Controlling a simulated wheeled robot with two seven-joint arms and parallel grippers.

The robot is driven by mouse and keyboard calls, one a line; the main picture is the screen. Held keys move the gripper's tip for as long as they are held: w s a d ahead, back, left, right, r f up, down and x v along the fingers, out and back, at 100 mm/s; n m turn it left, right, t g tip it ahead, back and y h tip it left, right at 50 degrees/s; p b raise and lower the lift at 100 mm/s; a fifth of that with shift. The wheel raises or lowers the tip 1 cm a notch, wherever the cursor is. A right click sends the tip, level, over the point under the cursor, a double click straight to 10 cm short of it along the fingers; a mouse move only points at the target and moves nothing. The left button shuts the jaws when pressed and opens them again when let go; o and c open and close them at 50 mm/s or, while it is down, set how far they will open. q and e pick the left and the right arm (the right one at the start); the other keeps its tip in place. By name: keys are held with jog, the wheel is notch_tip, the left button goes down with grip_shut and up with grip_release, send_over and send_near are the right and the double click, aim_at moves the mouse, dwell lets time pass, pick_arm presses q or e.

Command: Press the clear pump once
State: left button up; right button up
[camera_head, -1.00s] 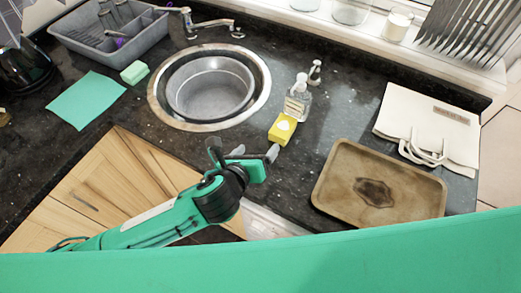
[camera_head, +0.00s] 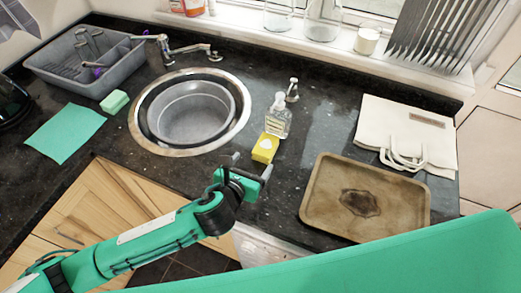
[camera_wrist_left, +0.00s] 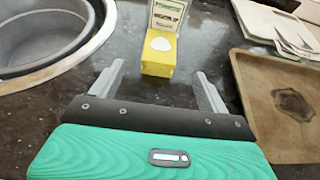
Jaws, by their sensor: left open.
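The clear pump bottle (camera_head: 277,122) stands upright on the dark counter, right of the sink. A yellow block with a white patch (camera_head: 265,148) sits just in front of it. My left gripper (camera_head: 251,165) is open and empty, short of the yellow block and apart from the bottle. In the left wrist view the bottle's lower labelled part (camera_wrist_left: 167,14) shows at the top edge; its pump head is out of frame. The yellow block (camera_wrist_left: 159,55) lies ahead, beyond the two fingertips. My right gripper is not seen.
A round sink (camera_head: 147,142) is left of the bottle. A brown tray (camera_head: 318,214) and a cream cloth bag (camera_head: 375,125) lie to the right. A green mat (camera_head: 65,134) and grey rack (camera_head: 50,73) are at the left.

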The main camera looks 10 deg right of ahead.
aim_at(264, 147)
pick_arm(q)
jog(key=p+x, duration=0.1)
jog(key=x, duration=0.9)
jog(key=shift+w+f, duration=0.1)
jog(key=c, duration=1)
